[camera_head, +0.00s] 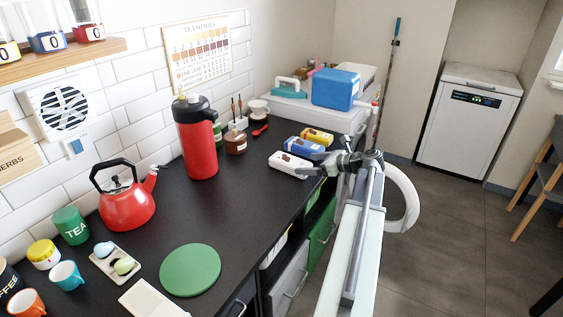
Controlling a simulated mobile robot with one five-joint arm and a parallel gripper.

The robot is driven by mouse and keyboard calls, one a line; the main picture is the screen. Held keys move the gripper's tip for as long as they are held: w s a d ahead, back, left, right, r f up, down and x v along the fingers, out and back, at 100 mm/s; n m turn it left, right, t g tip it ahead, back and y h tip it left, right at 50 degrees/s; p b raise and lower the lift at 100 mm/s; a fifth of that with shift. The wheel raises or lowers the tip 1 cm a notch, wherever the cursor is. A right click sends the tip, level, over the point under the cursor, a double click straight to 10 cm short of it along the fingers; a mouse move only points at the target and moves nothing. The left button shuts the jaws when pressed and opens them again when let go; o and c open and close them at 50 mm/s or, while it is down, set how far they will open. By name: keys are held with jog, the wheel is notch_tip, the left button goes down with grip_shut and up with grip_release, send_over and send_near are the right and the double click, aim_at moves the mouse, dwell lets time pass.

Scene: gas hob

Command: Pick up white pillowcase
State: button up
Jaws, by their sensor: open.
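I cannot make out a white pillowcase in the head view. My gripper (308,165) is at the far end of my arm, over the right edge of the black counter (225,215). It is open, and its fingers point left. A small white packet (290,168) with a brown picture lies on the counter just left of the fingertips. I cannot tell whether the fingers touch it.
A blue packet (303,144) and a yellow packet (319,135) lie behind the white one. A red flask (198,145), red kettle (126,207) and green disc (190,270) stand left. A blue cooler box (336,88) sits beyond. Bare counter lies between.

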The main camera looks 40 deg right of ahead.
aim_at(292, 165)
jog(key=shift+b+x, duration=0.6)
jog(key=shift+x, duration=0.85)
jog(key=b+x, duration=0.1)
jog(key=x, duration=0.1)
jog(key=b+x, duration=0.1)
jog(key=x, duration=0.2)
jog(key=shift+a+f, duration=0.25)
jog(key=shift+s+r, duration=0.1)
